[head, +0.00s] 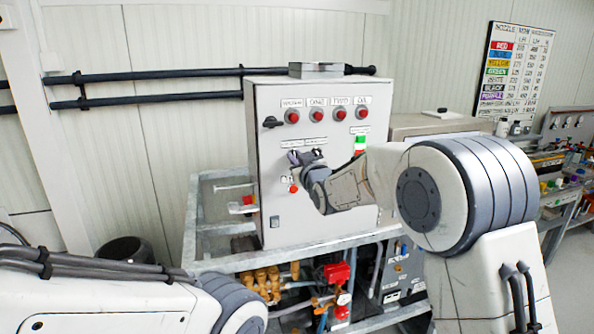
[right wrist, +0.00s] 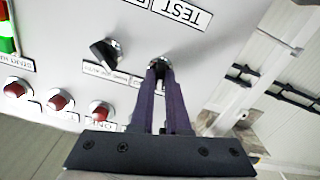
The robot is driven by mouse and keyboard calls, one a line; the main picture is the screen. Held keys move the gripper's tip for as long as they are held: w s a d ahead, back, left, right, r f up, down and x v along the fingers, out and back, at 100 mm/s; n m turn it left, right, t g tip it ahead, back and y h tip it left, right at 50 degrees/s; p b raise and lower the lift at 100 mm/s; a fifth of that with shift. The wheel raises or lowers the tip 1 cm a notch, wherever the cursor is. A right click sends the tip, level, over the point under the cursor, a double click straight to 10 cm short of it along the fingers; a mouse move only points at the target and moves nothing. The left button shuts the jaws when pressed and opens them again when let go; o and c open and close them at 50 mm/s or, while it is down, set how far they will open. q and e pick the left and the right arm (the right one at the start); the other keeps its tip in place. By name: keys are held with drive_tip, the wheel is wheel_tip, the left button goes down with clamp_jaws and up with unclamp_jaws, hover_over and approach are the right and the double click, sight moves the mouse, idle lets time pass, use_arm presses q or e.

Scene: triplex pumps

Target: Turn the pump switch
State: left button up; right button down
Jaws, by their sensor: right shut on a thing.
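The grey-white control box (head: 330,235) stands upright on the pump frame, its front panel facing me. My right gripper (head: 304,157) reaches the panel's middle from the right. In the right wrist view my right gripper (right wrist: 160,72) has its purple fingers close together, shut on a switch with a metal ring. The switch's knob is mostly hidden by the fingertips. A black pump switch knob (right wrist: 104,52) is beside them on the left, tilted and not touched.
Several red lamps (head: 317,115) and a black rotary handle (head: 272,122) are higher on the panel. A red button (head: 293,188) sits just below my right gripper. Brass valves (head: 262,280) and a red fitting (head: 337,273) are under the box. Black pipes (head: 170,75) run along the wall.

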drive_tip(key=shift+m+b, duration=1.05)
drive_tip(key=shift+m, duration=0.25)
drive_tip(key=shift+r, duration=0.1)
drive_tip(key=c, duration=0.9)
unclamp_jaws()
drive_tip(key=shift+d, duration=0.1)
drive_tip(key=b+v, duration=0.4)
drive_tip(key=v, duration=0.6)
drive_tip(key=shift+s+b, duration=0.2)
drive_tip(key=shift+b, duration=0.2)
